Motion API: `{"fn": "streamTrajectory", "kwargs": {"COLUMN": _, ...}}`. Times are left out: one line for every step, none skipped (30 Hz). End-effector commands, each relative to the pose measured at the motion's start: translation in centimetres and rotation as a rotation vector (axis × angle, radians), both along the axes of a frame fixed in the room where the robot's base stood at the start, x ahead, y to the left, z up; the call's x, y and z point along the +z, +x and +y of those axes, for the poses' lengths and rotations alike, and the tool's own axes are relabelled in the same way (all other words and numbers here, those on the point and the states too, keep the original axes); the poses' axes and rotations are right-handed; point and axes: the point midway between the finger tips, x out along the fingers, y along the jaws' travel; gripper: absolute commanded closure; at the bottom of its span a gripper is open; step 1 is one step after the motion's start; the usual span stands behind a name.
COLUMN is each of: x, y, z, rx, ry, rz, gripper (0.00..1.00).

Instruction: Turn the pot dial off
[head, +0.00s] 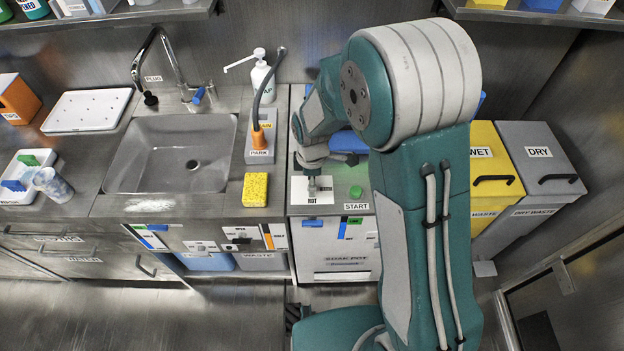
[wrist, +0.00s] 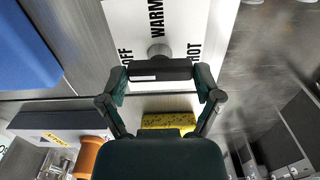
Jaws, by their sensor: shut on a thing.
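The pot dial (wrist: 160,70) shows in the wrist view as a dark bar on a round grey stem. It stands out from a white plate (wrist: 128,18) printed OFF at left, WARM in the middle and HOT at right. A short white mark shows on the bar's left half; I cannot tell which setting it selects. My gripper (wrist: 160,76) is shut on the bar, one finger at each end. In the head view my gripper (head: 314,172) is low over the plate (head: 300,190) on the soap pot counter, and it partly hides the dial.
A green START button (head: 355,192) is just right of the plate. A yellow sponge (head: 255,190) and the PARK holder with an orange-collared hose (head: 259,140) are left, beside the sink (head: 150,165). Yellow and grey waste bins (head: 545,160) stand right of my arm.

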Motion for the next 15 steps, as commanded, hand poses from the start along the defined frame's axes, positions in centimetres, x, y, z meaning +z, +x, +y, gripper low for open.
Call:
{"fn": "streamTrajectory", "kwargs": {"x": 0.27, "y": 0.46, "z": 0.18, "rx": 0.011, "ry": 0.005, "rz": -0.015, "gripper": 0.65}}
{"fn": "streamTrajectory", "kwargs": {"x": 0.27, "y": 0.46, "z": 0.18, "rx": 0.016, "ry": 0.005, "rz": -0.015, "gripper": 0.65}}
{"fn": "streamTrajectory", "kwargs": {"x": 0.27, "y": 0.46, "z": 0.18, "rx": 0.022, "ry": 0.005, "rz": -0.015, "gripper": 0.65}}
{"fn": "streamTrajectory", "kwargs": {"x": 0.27, "y": 0.46, "z": 0.18, "rx": 0.025, "ry": 0.005, "rz": -0.015, "gripper": 0.65}}
{"fn": "streamTrajectory", "kwargs": {"x": 0.27, "y": 0.46, "z": 0.18, "rx": 0.028, "ry": 0.005, "rz": -0.015, "gripper": 0.65}}
{"fn": "streamTrajectory", "kwargs": {"x": 0.27, "y": 0.46, "z": 0.18, "rx": 0.032, "ry": 0.005, "rz": -0.015, "gripper": 0.65}}
{"fn": "streamTrajectory", "kwargs": {"x": 0.27, "y": 0.46, "z": 0.18, "rx": 0.033, "ry": 0.005, "rz": -0.015, "gripper": 0.65}}
{"fn": "streamTrajectory", "kwargs": {"x": 0.27, "y": 0.46, "z": 0.18, "rx": 0.035, "ry": 0.005, "rz": -0.015, "gripper": 0.65}}
{"fn": "streamTrajectory", "kwargs": {"x": 0.27, "y": 0.46, "z": 0.18, "rx": 0.036, "ry": 0.005, "rz": -0.015, "gripper": 0.65}}
{"fn": "streamTrajectory", "kwargs": {"x": 0.27, "y": 0.46, "z": 0.18, "rx": 0.036, "ry": 0.004, "rz": -0.015, "gripper": 0.65}}
{"fn": "streamTrajectory", "kwargs": {"x": 0.27, "y": 0.46, "z": 0.18, "rx": 0.036, "ry": 0.004, "rz": -0.015, "gripper": 0.65}}
{"fn": "streamTrajectory", "kwargs": {"x": 0.27, "y": 0.46, "z": 0.17, "rx": 0.036, "ry": 0.004, "rz": -0.015, "gripper": 0.65}}
{"fn": "streamTrajectory", "kwargs": {"x": 0.27, "y": 0.46, "z": 0.17, "rx": 0.036, "ry": 0.004, "rz": -0.015, "gripper": 0.65}}
{"fn": "streamTrajectory", "kwargs": {"x": 0.27, "y": 0.46, "z": 0.17, "rx": 0.036, "ry": 0.004, "rz": -0.015, "gripper": 0.65}}
{"fn": "streamTrajectory", "kwargs": {"x": 0.27, "y": 0.46, "z": 0.17, "rx": 0.036, "ry": 0.004, "rz": -0.015, "gripper": 0.65}}
